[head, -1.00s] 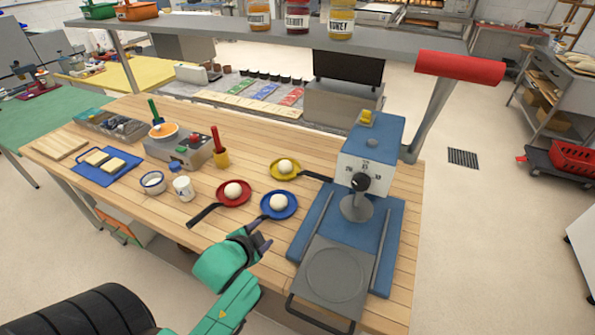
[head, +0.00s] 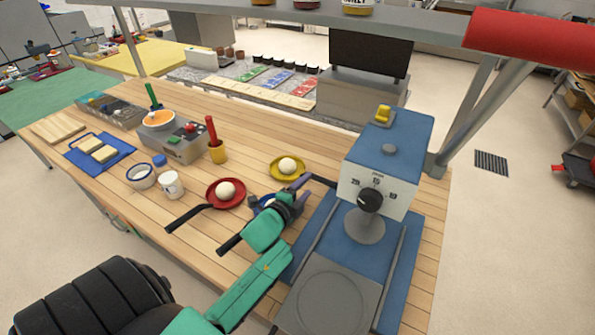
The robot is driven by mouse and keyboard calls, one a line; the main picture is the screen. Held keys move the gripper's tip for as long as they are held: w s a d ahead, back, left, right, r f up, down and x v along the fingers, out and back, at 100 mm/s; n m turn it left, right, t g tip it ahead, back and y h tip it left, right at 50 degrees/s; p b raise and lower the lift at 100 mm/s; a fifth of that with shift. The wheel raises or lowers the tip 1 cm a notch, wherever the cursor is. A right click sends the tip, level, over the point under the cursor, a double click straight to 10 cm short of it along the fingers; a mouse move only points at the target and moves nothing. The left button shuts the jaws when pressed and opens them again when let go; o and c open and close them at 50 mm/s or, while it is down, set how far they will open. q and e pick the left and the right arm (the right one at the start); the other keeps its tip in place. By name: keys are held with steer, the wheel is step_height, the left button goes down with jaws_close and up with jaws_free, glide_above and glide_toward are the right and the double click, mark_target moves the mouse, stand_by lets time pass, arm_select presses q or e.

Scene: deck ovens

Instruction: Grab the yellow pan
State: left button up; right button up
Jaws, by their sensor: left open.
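The yellow pan (head: 274,169) lies on the wooden worktop with a pale dough ball (head: 288,166) in it. Its dark handle (head: 322,180) points right, toward the blue press. My left gripper (head: 279,194) is open and empty, just on the near side of the yellow pan, with one fingertip close to its near right rim. I cannot tell whether it touches. The gripper covers most of the blue pan (head: 262,202), whose black handle (head: 230,243) sticks out at the lower left. My right gripper is not in view.
A red pan (head: 213,196) with a dough ball lies left of the gripper. The blue press (head: 395,150) stands close on the right. A yellow cup (head: 218,154) with a red-handled tool stands behind left. An overhead shelf (head: 300,14) crosses above. The worktop behind the yellow pan is clear.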

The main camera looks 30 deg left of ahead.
mark_target(314, 178)
arm_select(q)
steer(key=x, duration=0.2)
steer(key=p+x, duration=0.1)
steer(key=x, duration=0.1)
steer(key=shift+w+d+r, duration=0.1)
steer(key=shift+w+r, duration=0.1)
steer(key=shift+w+f, duration=0.15)
steer(key=shift+w, duration=0.05)
steer(key=shift+s, duration=0.1)
jaws_close()
stand_by(0.9)
